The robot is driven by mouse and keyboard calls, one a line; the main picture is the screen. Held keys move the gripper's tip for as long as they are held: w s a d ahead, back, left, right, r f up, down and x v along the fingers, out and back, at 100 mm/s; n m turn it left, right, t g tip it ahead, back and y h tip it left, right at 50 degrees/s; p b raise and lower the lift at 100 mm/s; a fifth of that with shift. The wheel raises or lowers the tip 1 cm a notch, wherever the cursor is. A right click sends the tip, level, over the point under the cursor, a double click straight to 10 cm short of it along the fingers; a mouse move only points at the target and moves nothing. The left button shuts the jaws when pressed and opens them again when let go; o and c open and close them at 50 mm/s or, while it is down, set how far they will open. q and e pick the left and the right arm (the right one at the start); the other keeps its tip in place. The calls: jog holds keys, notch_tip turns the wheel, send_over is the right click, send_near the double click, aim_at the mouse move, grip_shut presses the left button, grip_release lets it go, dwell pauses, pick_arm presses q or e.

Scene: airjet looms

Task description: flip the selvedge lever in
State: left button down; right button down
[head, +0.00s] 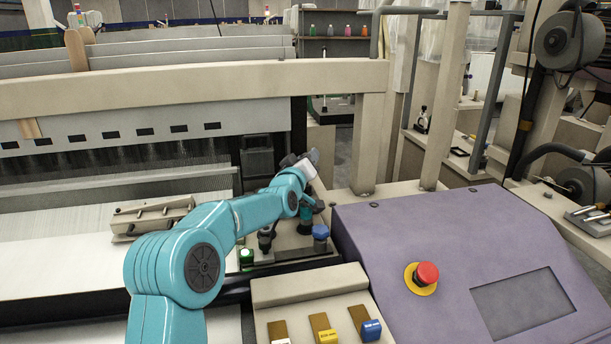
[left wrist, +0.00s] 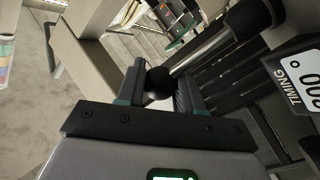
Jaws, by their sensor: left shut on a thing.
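My left gripper (head: 312,163) reaches over the loom's right end, beside the dark machine housing, in the head view. In the left wrist view the left gripper (left wrist: 157,76) has its two fingers closed on either side of the black ball knob of the selvedge lever (left wrist: 158,84). The lever's bright metal rod runs up and right from the knob to a dark round hub. In the head view the gripper and wrist hide the lever. My right gripper is in neither view.
A plate marked TIMING (left wrist: 297,82) lies right of the lever. A purple console (head: 465,235) with a red stop button (head: 427,274) stands right of my arm. Blue (head: 320,232) and green (head: 246,256) knobs sit below the wrist. A beige beam (head: 190,88) spans behind.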

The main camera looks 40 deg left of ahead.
pick_arm(q)
jog(key=shift+r, duration=0.15)
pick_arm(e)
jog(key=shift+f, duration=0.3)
pick_arm(q)
jog(key=c, duration=0.8)
grip_release()
jog(key=shift+o, duration=0.2)
notch_tip(320, 180, up, 11)
jog(key=p, duration=0.3)
jog(key=shift+d+f, duration=0.1)
jog(key=shift+f, duration=0.1)
notch_tip(320, 180, up, 9)
jog(key=p, duration=0.7)
jog(key=shift+r, duration=0.15)
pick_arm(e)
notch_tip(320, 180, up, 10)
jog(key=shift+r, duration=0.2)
